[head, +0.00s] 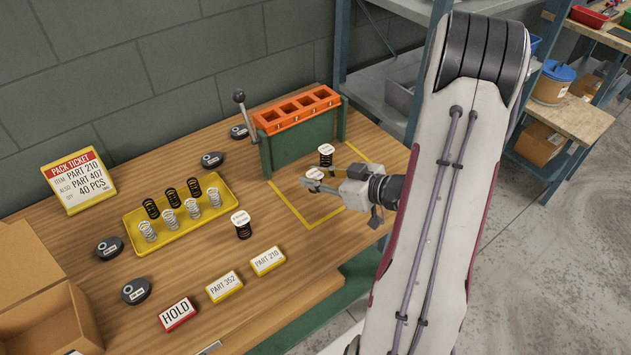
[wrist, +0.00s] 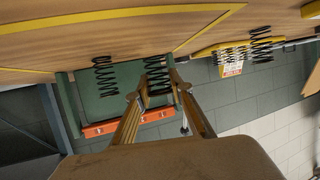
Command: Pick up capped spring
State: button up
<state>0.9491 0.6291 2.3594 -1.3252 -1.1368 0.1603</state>
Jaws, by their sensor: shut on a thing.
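My gripper (head: 313,184) is inside the yellow-outlined area in front of the green coiler stand. In the wrist view its fingertips (wrist: 157,88) are closed around a black spring (wrist: 155,68). In the head view this spring's white cap (head: 315,173) shows at the fingers, and its coils are mostly hidden. A second black spring with a white cap (head: 326,149) stands upright just behind the gripper, apart from it; it also shows in the wrist view (wrist: 104,75). A third capped black spring (head: 241,219) stands on the bench right of the yellow tray.
The yellow tray (head: 180,236) holds several black and silver springs. The coiler (head: 290,140) with its orange top stands behind my gripper. Label blocks (head: 224,286), dark round devices (head: 110,248), a pack ticket (head: 78,181) and an open cardboard box (head: 40,290) are also on the bench.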

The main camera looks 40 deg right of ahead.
aim_at(316, 175)
jog(key=shift+r, duration=3.85)
jog(key=shift+w+a, duration=0.1)
